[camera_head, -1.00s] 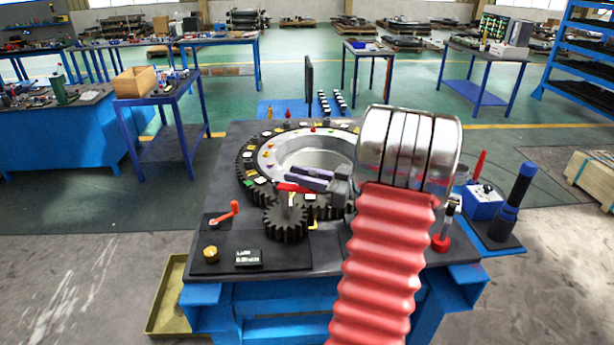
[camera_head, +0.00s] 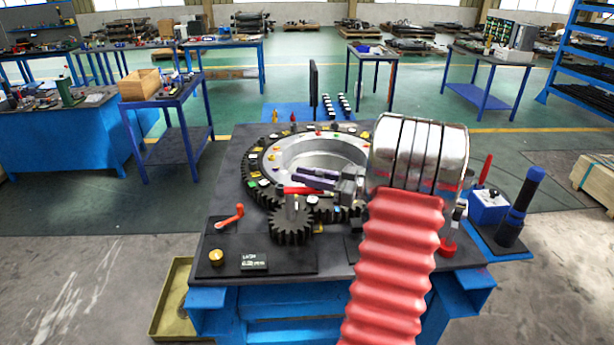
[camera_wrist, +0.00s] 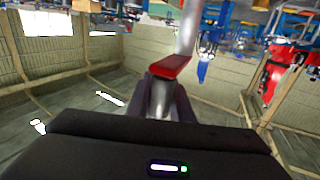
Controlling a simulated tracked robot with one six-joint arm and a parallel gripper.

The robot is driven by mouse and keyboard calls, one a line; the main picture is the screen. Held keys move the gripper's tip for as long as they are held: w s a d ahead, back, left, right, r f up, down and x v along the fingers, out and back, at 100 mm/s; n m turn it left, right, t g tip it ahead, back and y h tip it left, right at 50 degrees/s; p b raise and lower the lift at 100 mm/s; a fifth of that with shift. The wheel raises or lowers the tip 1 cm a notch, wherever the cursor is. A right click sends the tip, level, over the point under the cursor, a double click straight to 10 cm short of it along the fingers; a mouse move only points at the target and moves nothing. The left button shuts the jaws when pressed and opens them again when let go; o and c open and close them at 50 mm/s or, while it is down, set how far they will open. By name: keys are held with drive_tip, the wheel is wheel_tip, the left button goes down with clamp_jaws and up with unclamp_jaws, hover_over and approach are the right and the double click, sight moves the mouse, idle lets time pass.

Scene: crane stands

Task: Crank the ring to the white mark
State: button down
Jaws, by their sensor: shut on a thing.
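The dark toothed ring (camera_head: 249,175) lies flat on the bench around a pale metal hub, with small coloured tags on it. A small dark pinion gear (camera_head: 291,226) sits at its front edge. A red crank arm (camera_head: 308,191) is above the pinion on an upright post. My gripper (camera_head: 312,178) reaches in from the right at the crank. In the wrist view my gripper (camera_wrist: 160,105) is shut on the grey crank handle (camera_wrist: 160,98), below the red arm (camera_wrist: 172,67). Several pale tags show on the ring; I cannot tell which is the white mark.
A small orange lever (camera_head: 230,216), a brass knob (camera_head: 216,257) and a small display (camera_head: 254,261) are at the bench's front left. A blue box (camera_head: 488,207) and a dark upright post (camera_head: 523,198) stand at the right. A yellowish tray (camera_head: 172,300) is below left.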

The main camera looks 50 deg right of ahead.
drive_tip(key=shift+w+a, duration=0.15)
drive_tip(key=shift+a, duration=0.1)
idle(0.6)
drive_tip(key=c, duration=1.9)
unclamp_jaws()
drive_tip(key=o, duration=0.3)
drive_tip(key=shift+o, duration=0.2)
drive_tip(key=shift+d, duration=0.1)
drive_tip(key=v, duration=1.4)
drive_tip(key=shift+w, duration=0.1)
drive_tip(key=shift+c, duration=0.4)
